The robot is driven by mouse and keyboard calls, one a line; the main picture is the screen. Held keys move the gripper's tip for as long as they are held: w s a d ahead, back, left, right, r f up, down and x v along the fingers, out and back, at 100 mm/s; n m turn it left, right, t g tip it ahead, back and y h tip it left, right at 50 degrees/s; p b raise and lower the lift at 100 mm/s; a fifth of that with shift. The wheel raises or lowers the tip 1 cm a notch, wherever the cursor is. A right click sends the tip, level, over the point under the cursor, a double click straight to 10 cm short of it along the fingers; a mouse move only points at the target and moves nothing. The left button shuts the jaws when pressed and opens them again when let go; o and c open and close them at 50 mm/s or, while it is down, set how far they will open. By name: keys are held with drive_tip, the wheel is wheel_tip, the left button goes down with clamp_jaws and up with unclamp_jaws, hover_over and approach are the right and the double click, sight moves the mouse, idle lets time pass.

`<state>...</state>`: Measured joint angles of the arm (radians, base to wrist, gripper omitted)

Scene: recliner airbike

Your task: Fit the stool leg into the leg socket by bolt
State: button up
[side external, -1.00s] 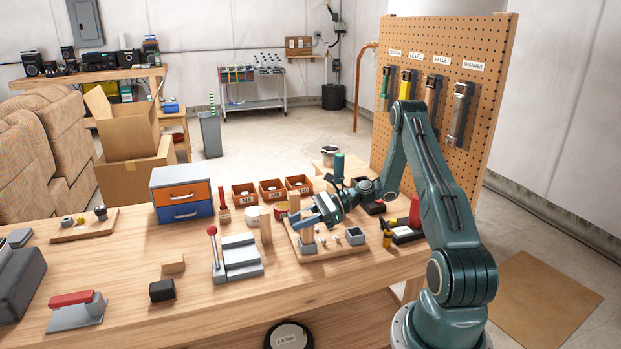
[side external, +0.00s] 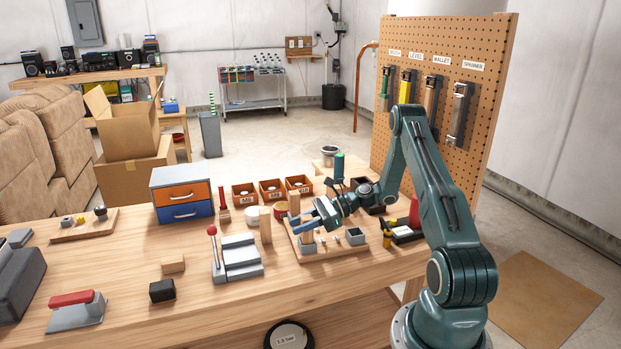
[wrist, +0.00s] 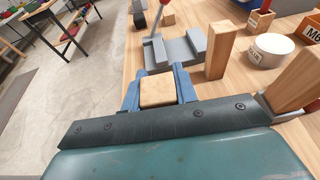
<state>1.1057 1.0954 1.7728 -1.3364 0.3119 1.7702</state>
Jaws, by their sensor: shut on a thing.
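My gripper (side external: 306,228) has blue fingers and points left, low over the wooden fixture board. In the wrist view it (wrist: 160,90) is shut on a square pale wooden leg (wrist: 158,93), seen end-on. In the side view the leg (side external: 307,236) is upright and mostly hidden by the fingers. Its lower end is at a grey block socket (side external: 308,248) on the board (side external: 338,250); I cannot tell how deep it sits. Another grey square socket (side external: 355,236) stands to the right, with small light pieces between them.
Two wooden posts stand close by, one at the left (side external: 265,225) and one behind the gripper (side external: 294,203). A grey fixture with a red-knobbed lever (side external: 238,257) is left of the board. Labelled bins (side external: 271,190) stand behind.

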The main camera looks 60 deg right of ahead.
idle(0.9)
drive_tip(key=o, duration=0.8)
drive_tip(key=shift+c, duration=0.2)
drive_tip(key=shift+r, duration=0.1)
drive_tip(key=shift+r, duration=0.9)
drive_tip(key=o, duration=0.6)
drive_tip(key=shift+f, duration=0.2)
